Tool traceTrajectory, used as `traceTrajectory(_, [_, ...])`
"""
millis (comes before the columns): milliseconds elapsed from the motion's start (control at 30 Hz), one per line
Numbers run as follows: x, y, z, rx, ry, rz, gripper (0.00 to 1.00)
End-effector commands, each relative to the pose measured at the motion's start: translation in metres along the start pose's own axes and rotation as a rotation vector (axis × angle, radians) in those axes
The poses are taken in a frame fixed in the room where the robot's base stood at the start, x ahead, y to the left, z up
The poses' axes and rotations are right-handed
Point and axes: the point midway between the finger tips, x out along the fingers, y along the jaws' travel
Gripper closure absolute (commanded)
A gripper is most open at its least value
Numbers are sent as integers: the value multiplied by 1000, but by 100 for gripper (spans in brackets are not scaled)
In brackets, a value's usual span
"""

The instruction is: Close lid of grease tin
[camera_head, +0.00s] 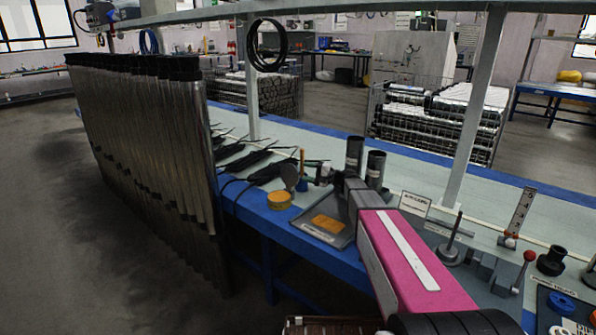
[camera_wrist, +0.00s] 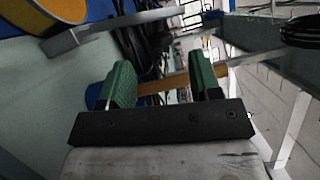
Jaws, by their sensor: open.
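The grease tin (camera_head: 279,200) is a low, round yellow tin on the blue front edge of the bench. Its grey round lid (camera_head: 290,178) stands upright at the tin's back right side, so the tin is open. In the wrist view the tin (camera_wrist: 45,12) shows at the top left with orange grease inside, and the lid (camera_wrist: 95,36) is a grey band seen nearly edge-on. My gripper (camera_wrist: 161,68) has its two green fingers apart, with nothing held. It is to the right of the tin and lid, touching neither as far as I can see.
An orange-handled brush (camera_head: 302,163) stands in a blue holder just right of the lid; its handle (camera_wrist: 163,85) shows beyond my fingers. A grey tray (camera_head: 322,227) with an orange item, dark upright cylinders (camera_head: 375,169) and black tools (camera_head: 255,163) are nearby.

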Motion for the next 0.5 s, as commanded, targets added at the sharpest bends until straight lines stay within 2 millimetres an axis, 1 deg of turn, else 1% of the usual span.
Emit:
traceTrajectory(33, [9, 0, -1, 0, -2, 0, 42])
traceTrajectory(100, [19, 0, -1, 0, -2, 0, 42])
traceTrajectory(233, [36, 0, -1, 0, -2, 0, 42])
traceTrajectory(367, [44, 0, 0, 0, 0, 0, 42])
traceTrajectory(500, [45, 0, 0, 0, 0, 0, 42])
